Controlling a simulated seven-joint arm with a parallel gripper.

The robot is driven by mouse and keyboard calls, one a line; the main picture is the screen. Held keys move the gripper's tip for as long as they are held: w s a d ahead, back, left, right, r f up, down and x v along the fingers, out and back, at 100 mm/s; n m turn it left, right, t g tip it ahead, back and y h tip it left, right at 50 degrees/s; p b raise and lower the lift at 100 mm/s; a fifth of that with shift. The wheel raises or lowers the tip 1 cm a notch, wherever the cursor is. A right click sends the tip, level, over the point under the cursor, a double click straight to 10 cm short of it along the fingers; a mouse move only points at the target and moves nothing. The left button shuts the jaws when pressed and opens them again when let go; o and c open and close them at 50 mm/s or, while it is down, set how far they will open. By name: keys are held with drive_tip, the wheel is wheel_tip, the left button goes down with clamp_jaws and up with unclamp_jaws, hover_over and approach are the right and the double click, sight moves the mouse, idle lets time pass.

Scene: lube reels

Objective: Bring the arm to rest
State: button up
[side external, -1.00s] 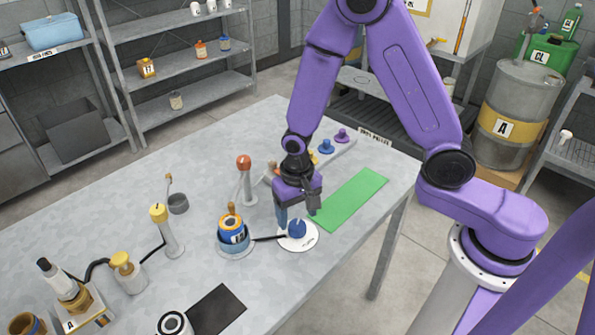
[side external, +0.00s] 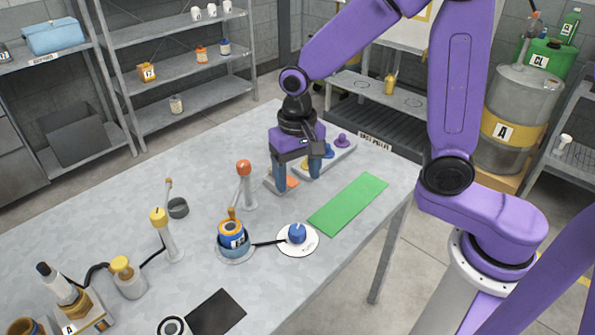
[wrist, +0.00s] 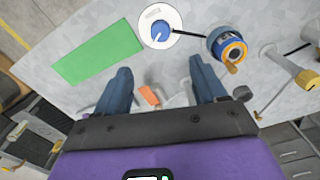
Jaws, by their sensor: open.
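My gripper (side external: 294,180) is open and empty, raised above the grey table (side external: 120,190), with its fingers in front of a grey rack (side external: 345,154) at the table's back edge. In the wrist view its two blue fingers (wrist: 158,92) stand wide apart, with a small orange piece (wrist: 149,94) visible between them below. The blue knob (side external: 297,232) sits on a white round dial plate, clear of my gripper. The blue and orange can (side external: 232,234) stands in a round holder left of the dial.
A green mat (side external: 348,203) lies right of the dial. An orange-topped post (side external: 245,180) stands just left of my gripper. A yellow-topped post (side external: 160,225) and a bottle (side external: 127,277) stand at the left. A black mat (side external: 218,311) lies in front.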

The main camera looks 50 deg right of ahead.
idle(0.3)
drive_tip(key=s+d+r+n, duration=0.2)
drive_tip(key=s+d+n, duration=0.2)
drive_tip(key=s+n, duration=0.4)
drive_tip(key=s+d+r+n, duration=0.1)
drive_tip(key=s+d+n, duration=0.2)
drive_tip(key=s+n, duration=0.4)
drive_tip(key=s, duration=0.5)
drive_tip(key=shift+s+d+r+n, duration=0.3)
drive_tip(key=shift+d+r+n, duration=0.05)
drive_tip(key=shift+n, duration=0.05)
idle(0.7)
